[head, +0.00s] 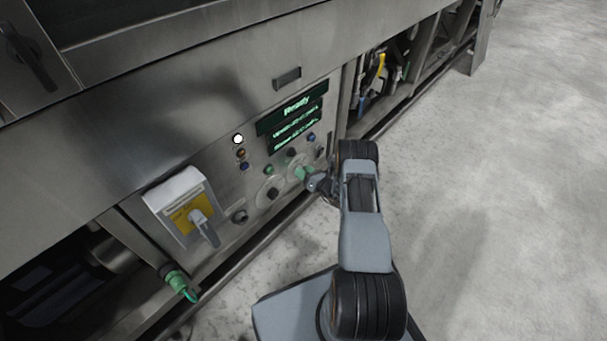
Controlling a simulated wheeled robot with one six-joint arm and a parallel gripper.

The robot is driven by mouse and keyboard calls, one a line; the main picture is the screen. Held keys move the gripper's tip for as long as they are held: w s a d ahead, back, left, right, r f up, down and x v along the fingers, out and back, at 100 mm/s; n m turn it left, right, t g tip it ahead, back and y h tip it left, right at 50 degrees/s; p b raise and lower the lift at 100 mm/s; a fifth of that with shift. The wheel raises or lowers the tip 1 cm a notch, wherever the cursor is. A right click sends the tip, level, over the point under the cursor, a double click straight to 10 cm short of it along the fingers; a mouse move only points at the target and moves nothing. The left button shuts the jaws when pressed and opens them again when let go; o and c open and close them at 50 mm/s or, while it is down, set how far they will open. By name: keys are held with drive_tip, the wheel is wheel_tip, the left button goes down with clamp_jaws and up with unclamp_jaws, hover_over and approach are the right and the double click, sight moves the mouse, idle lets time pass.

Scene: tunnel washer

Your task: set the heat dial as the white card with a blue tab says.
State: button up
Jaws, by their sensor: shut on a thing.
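My gripper (310,180) is at the right part of the control panel. It is shut on a small green knob (300,173), which sits on a pale round dial plate (294,162). The fingers and my arm hide part of this knob and its scale. A second dial (271,194) with a pale round plate is just left of it and untouched. The markings are too small to read, so I cannot tell which one is the heat dial. I cannot make out a white card with a blue tab.
A lit display (293,115) reads "Ready" above smaller green lines. Lamps and buttons (241,153) sit beside it. A grey switch box (182,200) with a yellow label sticks out at the left. A green-handled valve (178,281) is below. Floor at right is clear.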

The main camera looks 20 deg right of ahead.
drive_tip(key=shift+a+n+b, duration=0.1)
drive_tip(key=shift+n+b, duration=1.4)
drive_tip(key=shift+n, duration=2.7)
drive_tip(key=o, duration=0.9)
drive_tip(key=p+v, duration=0.4)
drive_tip(key=v, duration=1)
drive_tip(key=shift+r, duration=0.1)
